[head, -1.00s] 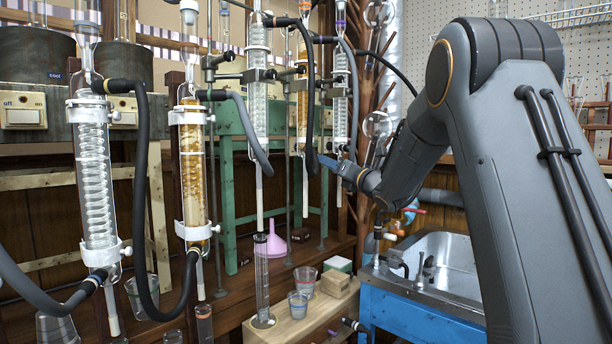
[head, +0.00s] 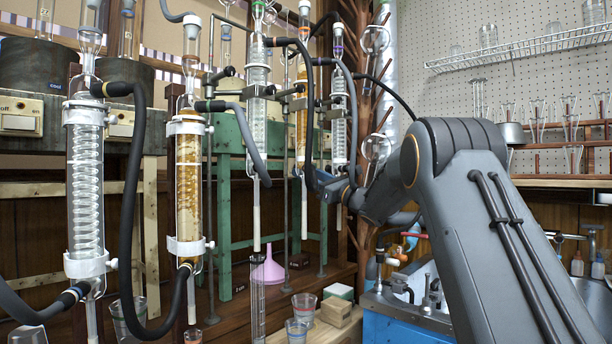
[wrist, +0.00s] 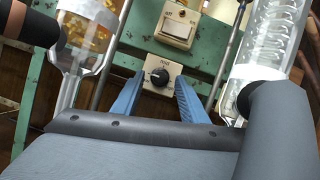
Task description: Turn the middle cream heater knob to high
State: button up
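In the wrist view, a black round knob (wrist: 158,77) with a pale pointer mark sits on a small cream plate (wrist: 150,64) on a green frame. My gripper (wrist: 159,82) is open, with its two blue fingers apart. The knob shows between the fingertips, which do not appear to touch it; the depth gap is hard to judge. In the head view my gripper (head: 333,186) is at the green frame behind the glassware, partly hidden by a dark hose. I cannot make out the knob there.
A cream switch box (wrist: 177,28) sits above the knob. In the wrist view, amber glassware (wrist: 88,38) is close at left and a coil condenser (wrist: 268,45) at right. Dark hoses (head: 136,200) and glass columns crowd the head view. A blue sink unit (head: 400,322) is below my arm.

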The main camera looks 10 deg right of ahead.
jog(key=shift+w+a+r, duration=0.1)
jog(key=shift+w+a, duration=0.05)
jog(key=shift+w, duration=0.05)
grip_shut()
jog(key=m+t+h+b, duration=0.1)
jog(key=m, duration=0.2)
jog(key=m+t+h+b, duration=0.1)
jog(key=m+h, duration=0.1)
jog(key=m, duration=0.2)
jog(key=shift+s+a, duration=0.15)
jog(key=shift+a, duration=0.05)
grip_release()
